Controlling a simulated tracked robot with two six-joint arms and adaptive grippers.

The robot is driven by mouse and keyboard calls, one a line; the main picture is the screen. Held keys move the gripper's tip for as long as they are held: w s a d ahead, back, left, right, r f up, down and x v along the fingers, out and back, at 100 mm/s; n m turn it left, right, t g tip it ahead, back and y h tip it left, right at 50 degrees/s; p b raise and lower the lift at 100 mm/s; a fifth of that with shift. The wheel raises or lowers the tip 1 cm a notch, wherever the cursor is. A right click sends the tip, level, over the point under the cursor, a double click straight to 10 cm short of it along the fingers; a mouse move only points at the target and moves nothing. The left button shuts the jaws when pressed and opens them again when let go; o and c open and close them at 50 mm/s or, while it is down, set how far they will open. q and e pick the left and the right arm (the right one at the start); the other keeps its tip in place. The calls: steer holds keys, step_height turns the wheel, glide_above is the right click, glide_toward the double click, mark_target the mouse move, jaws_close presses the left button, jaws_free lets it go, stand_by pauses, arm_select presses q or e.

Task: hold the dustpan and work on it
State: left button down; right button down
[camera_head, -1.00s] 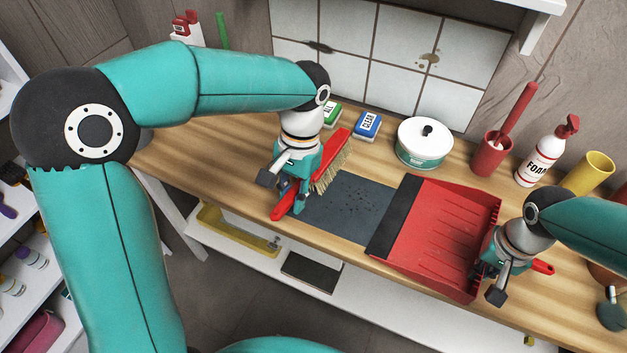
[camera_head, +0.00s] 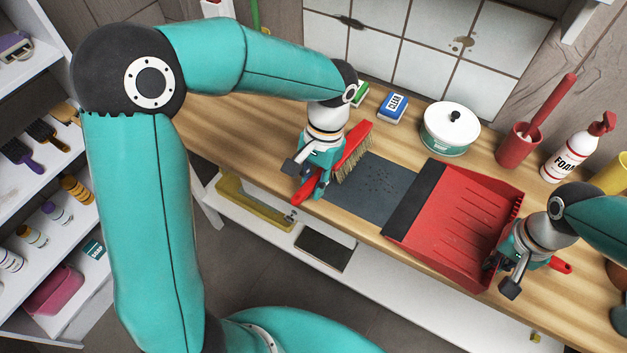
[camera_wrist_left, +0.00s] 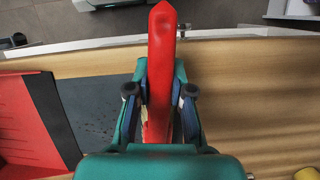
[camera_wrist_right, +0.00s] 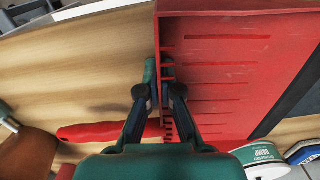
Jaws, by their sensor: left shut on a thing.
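The red dustpan (camera_head: 465,220) lies on the wooden bench, its dark front lip at the edge of a slate-grey tile (camera_head: 365,205). Small dark specks (camera_head: 380,182) lie on the tile. My right gripper (camera_head: 500,262) is at the pan's rear right wall, beside its red handle (camera_head: 561,266); in the right wrist view its fingers (camera_wrist_right: 164,92) close on that wall from both sides. My left gripper (camera_head: 316,186) is shut on the red handle of a brush (camera_head: 357,140) with pale bristles, left of the tile. The handle also shows between its fingers in the left wrist view (camera_wrist_left: 160,60).
Along the back stand a blue box (camera_head: 392,107), a white round tin (camera_head: 450,130), a red cup (camera_head: 517,146) and a foam bottle (camera_head: 572,150). A yellow tool (camera_head: 250,203) lies on the shelf below. Shelves with bottles stand at left.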

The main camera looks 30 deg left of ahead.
arm_select(q)
steer(key=shift+f, duration=0.1)
stand_by(0.5)
steer(key=shift+s+d, duration=0.2)
steer(key=shift+d, duration=1.6)
steer(key=shift+s+d, duration=0.2)
steer(key=shift+d, duration=1.45)
steer(key=shift+s+d, duration=0.2)
steer(key=shift+d, duration=1.55)
